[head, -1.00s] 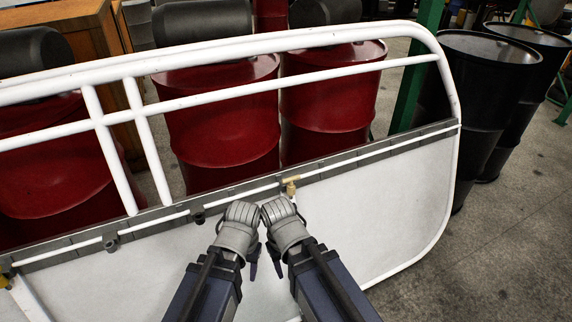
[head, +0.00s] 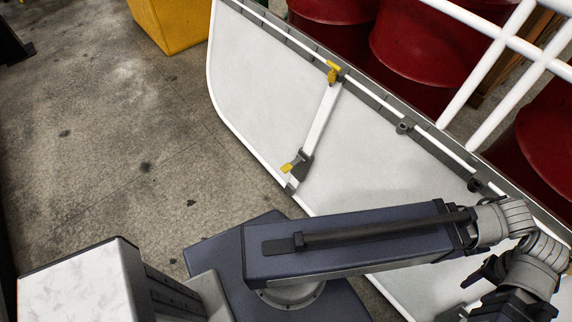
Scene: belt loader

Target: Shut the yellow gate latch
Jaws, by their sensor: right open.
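A yellow latch handle (head: 333,72) sits on the grey rail of the white gate panel in the head view. A white bar (head: 321,120) runs down from it to a dark bracket (head: 301,165) with a yellow tab (head: 287,167) near the panel's lower edge. I cannot tell whether the latch is fully shut. My right gripper (head: 462,298) is open at the lower right, well away from both yellow parts, its dark fingers pointing left.
The white panel (head: 270,90) fills the middle, with white rails (head: 490,30) at the upper right. Red drums (head: 425,50) stand behind it. A yellow box (head: 178,22) stands at the top left. Bare concrete floor (head: 110,130) lies left of the panel.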

